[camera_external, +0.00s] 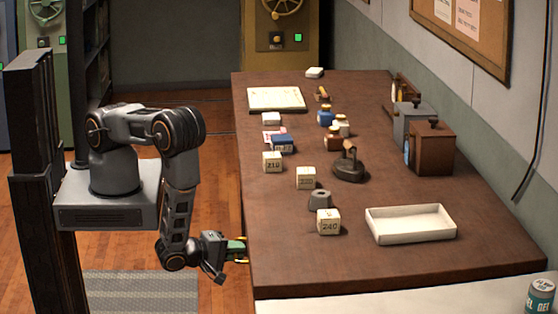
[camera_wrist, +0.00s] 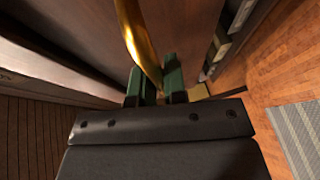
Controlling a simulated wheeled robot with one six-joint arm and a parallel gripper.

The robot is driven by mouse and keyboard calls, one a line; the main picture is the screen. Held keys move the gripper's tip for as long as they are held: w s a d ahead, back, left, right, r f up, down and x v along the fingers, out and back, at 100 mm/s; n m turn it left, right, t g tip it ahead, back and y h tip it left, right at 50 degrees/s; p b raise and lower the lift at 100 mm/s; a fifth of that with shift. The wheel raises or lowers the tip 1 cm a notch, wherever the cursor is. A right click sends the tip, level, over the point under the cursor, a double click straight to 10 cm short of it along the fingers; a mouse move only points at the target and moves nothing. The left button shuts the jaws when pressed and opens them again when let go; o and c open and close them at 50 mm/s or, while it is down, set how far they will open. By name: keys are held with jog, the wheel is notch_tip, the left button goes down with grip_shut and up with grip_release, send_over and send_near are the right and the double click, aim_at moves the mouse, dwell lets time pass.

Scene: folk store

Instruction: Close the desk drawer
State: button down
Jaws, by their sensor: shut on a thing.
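My gripper (camera_external: 238,250) is low beside the left side of the desk (camera_external: 290,265), below the level of the top. In the wrist view my gripper (camera_wrist: 160,82) has its green fingers close together around the lower end of a curved brass handle (camera_wrist: 134,32). The handle stands in front of a dark brown wooden panel (camera_wrist: 185,28), which looks like the drawer front. The drawer is hidden in the external view. How far it stands out from the desk cannot be told.
The desk top holds a white tray (camera_external: 410,237), several number blocks such as the 240 block (camera_external: 328,222), an iron (camera_external: 348,167) and boxes.

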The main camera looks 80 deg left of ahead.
jog(key=shift+w+d+r, duration=0.1)
jog(key=shift+w, duration=0.1)
jog(key=c, duration=1.5)
grip_release()
jog(key=shift+o, duration=0.2)
jog(key=b+v, duration=0.2)
jog(key=v, duration=1.1)
jog(key=shift+s, duration=0.35)
jog(key=shift+d, duration=0.1)
